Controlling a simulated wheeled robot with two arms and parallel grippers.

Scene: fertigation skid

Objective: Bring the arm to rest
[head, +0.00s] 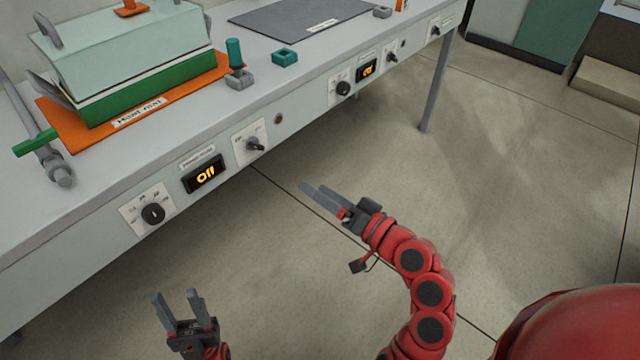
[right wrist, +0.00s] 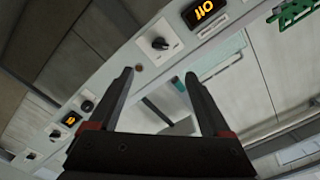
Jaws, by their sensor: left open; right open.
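My right arm is red and comes in from the lower right of the head view. Its right gripper (head: 326,202) is open and empty, in front of the bench and above the floor. In the right wrist view the same gripper (right wrist: 160,85) shows its two dark fingers spread, with nothing between them. My left gripper (head: 178,302) is at the bottom left of the head view, fingers up and apart, open and empty. Both grippers are apart from the bench.
A green and white box (head: 125,60) sits on an orange mat (head: 190,82). A teal block (head: 285,57) is on top. The floor (head: 520,180) at right is clear.

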